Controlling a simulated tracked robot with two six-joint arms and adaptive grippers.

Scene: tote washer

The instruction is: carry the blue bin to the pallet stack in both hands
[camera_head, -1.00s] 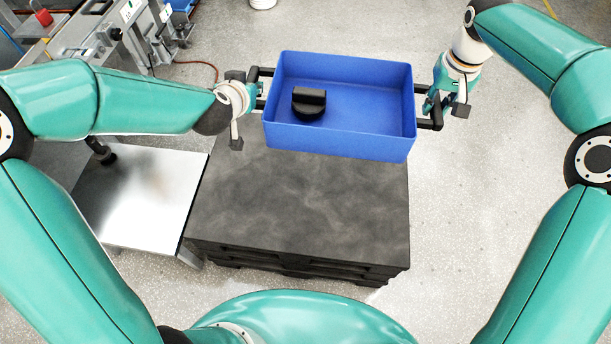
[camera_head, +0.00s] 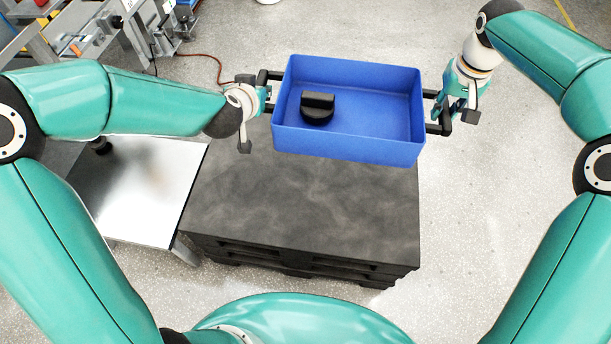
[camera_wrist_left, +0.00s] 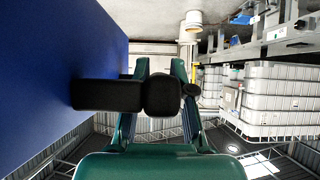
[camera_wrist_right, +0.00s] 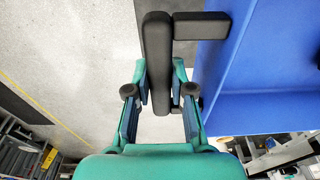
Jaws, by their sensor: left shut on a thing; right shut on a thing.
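The blue bin (camera_head: 350,150) is held level above the far part of the dark pallet stack (camera_head: 310,205) in the head view. A black knobbed object (camera_head: 318,107) sits inside it at the left. My left gripper (camera_head: 266,98) is shut on the bin's left black handle (camera_wrist_left: 110,95). My right gripper (camera_head: 440,108) is shut on the right black handle (camera_wrist_right: 157,60). The bin's blue wall fills the left of the left wrist view (camera_wrist_left: 50,80) and the right of the right wrist view (camera_wrist_right: 250,60). The gap between bin and stack is hard to judge.
A shiny metal table (camera_head: 145,190) stands at the left, close beside the pallet stack. Metal machinery (camera_head: 100,35) with an orange hose (camera_head: 205,57) is at the back left. The floor right of the stack (camera_head: 500,230) is clear.

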